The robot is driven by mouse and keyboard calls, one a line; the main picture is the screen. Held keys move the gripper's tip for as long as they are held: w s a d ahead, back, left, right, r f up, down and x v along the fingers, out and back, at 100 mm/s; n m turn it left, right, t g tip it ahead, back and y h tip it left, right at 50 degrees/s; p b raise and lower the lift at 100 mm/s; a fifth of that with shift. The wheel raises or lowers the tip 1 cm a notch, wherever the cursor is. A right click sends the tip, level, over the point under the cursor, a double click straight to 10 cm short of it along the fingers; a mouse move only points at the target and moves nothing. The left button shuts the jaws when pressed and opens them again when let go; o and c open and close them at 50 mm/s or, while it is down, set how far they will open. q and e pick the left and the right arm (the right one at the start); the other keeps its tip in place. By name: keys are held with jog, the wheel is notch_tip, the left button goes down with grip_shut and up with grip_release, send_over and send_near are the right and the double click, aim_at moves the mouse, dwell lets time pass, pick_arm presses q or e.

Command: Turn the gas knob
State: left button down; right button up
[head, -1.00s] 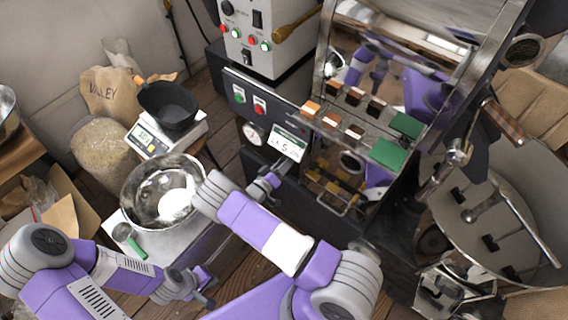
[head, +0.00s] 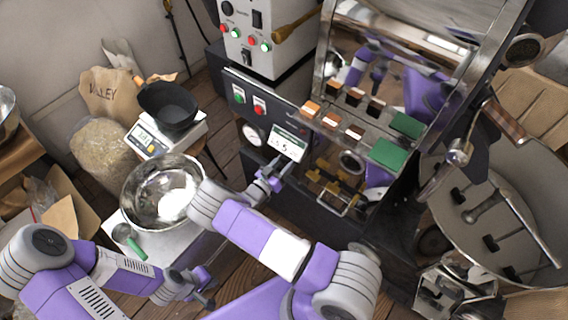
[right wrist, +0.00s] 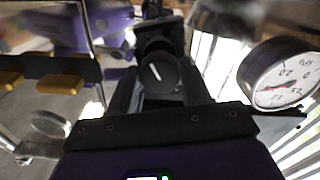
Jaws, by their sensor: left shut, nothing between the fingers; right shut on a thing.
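The gas knob (right wrist: 160,74), a round black knob with a white pointer line, shows in the right wrist view between my fingers. Its pointer leans slightly up and to the left. My right gripper (right wrist: 158,90) is shut on the knob. In the head view my right gripper (head: 277,170) is at the front of the dark roaster panel, just below the small lit display (head: 288,143), and the knob is hidden there. My left gripper (head: 209,293) is shut and empty, low in front of the white bench.
A round pressure gauge (right wrist: 282,75) sits right beside the knob in the right wrist view. Yellow handles (right wrist: 60,84) lie to the left. A steel bowl (head: 162,192) stands left of my right forearm. The round cooling tray (head: 500,215) is at the right.

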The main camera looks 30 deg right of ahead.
dwell(0.3)
jog(key=o, duration=1.1)
jog(key=shift+c, duration=0.2)
jog(key=p+v, duration=0.1)
jog(key=v, duration=0.6)
jog(key=shift+a+p, duration=0.3)
jog(key=shift+p, duration=0.05)
jog(key=shift+s, duration=0.15)
